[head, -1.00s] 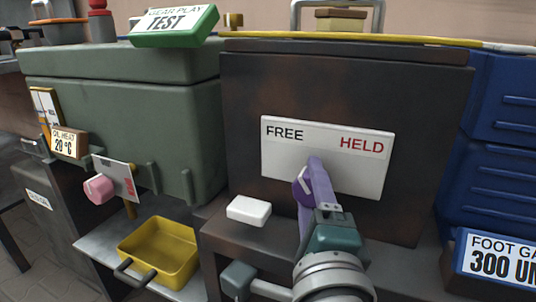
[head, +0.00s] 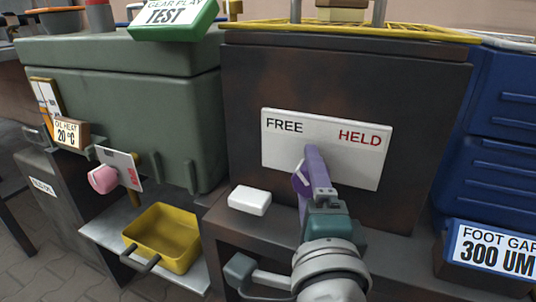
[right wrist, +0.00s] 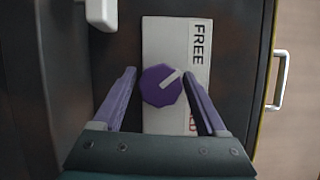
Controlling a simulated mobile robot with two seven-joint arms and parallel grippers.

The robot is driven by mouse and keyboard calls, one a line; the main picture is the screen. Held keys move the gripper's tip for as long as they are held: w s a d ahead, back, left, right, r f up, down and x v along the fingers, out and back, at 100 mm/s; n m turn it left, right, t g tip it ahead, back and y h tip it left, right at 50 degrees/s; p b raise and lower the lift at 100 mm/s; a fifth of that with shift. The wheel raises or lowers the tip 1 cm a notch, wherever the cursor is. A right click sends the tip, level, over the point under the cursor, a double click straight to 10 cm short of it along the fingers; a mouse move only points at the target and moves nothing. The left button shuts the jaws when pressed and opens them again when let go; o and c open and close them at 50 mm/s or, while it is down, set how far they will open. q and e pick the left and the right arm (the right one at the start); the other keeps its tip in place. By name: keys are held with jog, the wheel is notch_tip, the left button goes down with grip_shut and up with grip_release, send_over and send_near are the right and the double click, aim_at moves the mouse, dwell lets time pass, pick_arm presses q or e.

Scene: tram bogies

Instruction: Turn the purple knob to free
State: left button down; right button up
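The purple knob (right wrist: 161,86) sits on a white label plate (head: 350,158) with FREE at left and HELD in red at right, on the front of a dark rusty box. In the right wrist view, the knob's white pointer line aims up and right, between the words and leaning to the FREE side. My right gripper (right wrist: 160,75) has its purple fingers apart, one on each side of the knob. A gap shows at the left finger; the right finger is very close to the knob, contact unclear. In the head view the fingers hide most of the knob (head: 298,184). My left gripper is out of view.
A white block (head: 249,200) lies on the ledge left of the knob. A pink knob (head: 103,179) and a yellow tray (head: 167,240) are by the green box (head: 120,100). Blue crates (head: 495,150) stand close on the right.

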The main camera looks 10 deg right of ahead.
jog(key=shift+o, duration=0.8)
jog(key=shift+s, duration=0.25)
jog(key=p+v, duration=0.1)
jog(key=v, duration=0.8)
jog(key=shift+s+p, duration=0.25)
jog(key=shift+p, duration=0.15)
